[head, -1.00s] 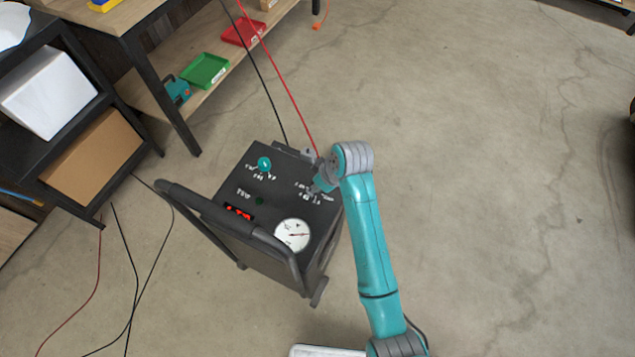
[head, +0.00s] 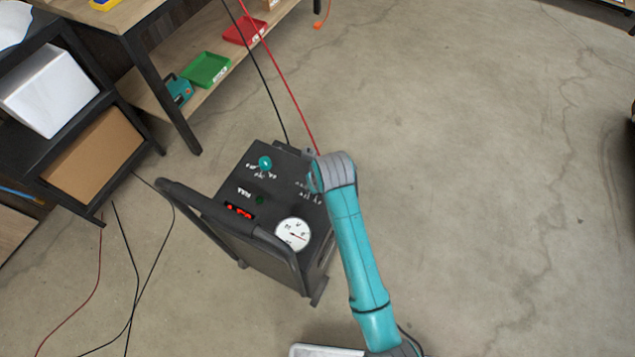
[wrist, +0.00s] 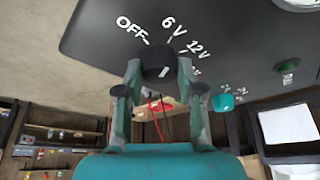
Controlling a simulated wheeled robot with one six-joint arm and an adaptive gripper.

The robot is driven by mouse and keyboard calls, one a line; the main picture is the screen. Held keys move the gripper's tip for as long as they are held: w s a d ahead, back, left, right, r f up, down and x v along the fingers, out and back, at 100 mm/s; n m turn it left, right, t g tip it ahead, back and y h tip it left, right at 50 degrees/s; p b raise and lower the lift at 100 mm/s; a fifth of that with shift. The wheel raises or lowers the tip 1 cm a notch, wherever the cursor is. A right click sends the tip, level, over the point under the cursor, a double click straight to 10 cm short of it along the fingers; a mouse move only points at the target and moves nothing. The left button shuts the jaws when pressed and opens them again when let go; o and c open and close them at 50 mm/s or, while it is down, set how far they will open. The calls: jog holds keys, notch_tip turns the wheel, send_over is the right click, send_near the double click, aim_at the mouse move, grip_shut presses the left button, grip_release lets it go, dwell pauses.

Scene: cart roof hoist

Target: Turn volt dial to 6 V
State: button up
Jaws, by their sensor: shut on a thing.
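The volt dial (wrist: 157,62) is a dark knob on the cart's black top panel (wrist: 250,45). In the wrist view, white labels OFF, 6 V and 12 V fan around its far side, and another label is partly hidden. My gripper (wrist: 158,70) is shut on the dial, one finger on each side. I cannot tell for sure which mark the dial points to. In the head view, my wrist covers the dial on the right side of the cart (head: 265,258).
A teal knob (head: 265,163) and a small green button (head: 260,199) are on the same panel. The cart's handle (head: 200,205) rises at its near side. Shelving stands at left; open floor lies right. Red and black cables run behind the cart.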

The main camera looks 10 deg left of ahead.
dwell(0.3)
jog(key=o, duration=1.1)
jog(key=shift+o, duration=0.2)
jog(key=v, duration=1.2)
